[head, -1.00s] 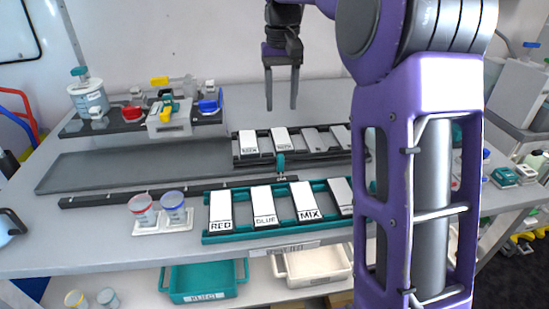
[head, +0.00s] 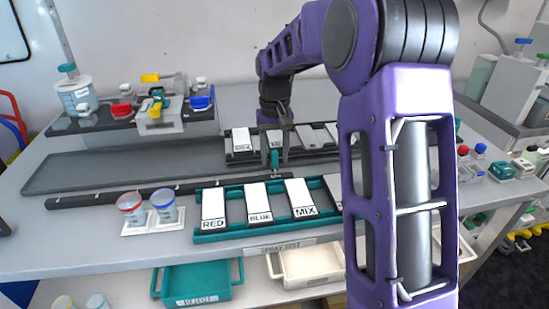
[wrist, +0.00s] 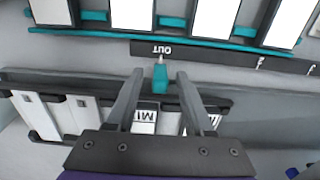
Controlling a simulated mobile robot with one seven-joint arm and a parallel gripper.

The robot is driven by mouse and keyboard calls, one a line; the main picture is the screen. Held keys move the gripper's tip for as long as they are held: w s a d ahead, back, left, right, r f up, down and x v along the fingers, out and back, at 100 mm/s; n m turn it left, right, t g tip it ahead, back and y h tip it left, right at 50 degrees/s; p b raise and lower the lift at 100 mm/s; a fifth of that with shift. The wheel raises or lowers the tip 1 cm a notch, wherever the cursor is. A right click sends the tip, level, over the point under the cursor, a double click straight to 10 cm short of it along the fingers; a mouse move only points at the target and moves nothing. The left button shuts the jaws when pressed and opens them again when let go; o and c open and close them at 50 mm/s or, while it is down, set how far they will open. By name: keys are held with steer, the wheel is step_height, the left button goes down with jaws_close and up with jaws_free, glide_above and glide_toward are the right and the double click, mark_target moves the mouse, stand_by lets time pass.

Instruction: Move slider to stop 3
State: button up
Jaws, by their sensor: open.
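The slider is a small teal block (head: 274,160) on the long dark rail (head: 150,195) that runs across the bench. My gripper (head: 273,155) is open and lowered at the slider. In the wrist view my gripper (wrist: 160,76) has one finger on each side of the slider, with gaps on both sides. Other small marks (wrist: 260,62) show along the rail to the right in the wrist view; I cannot read a stop number.
A teal rack (head: 240,232) with RED, BLUE and MIX cards stands in front of the rail. A dark rack (head: 235,158) with white cards is behind. Two cups sit on a white tray (head: 150,228) at left. My own arm hides the right part of the bench.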

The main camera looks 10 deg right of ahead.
steer(key=shift+f, duration=0.35)
jaws_close()
stand_by(1.2)
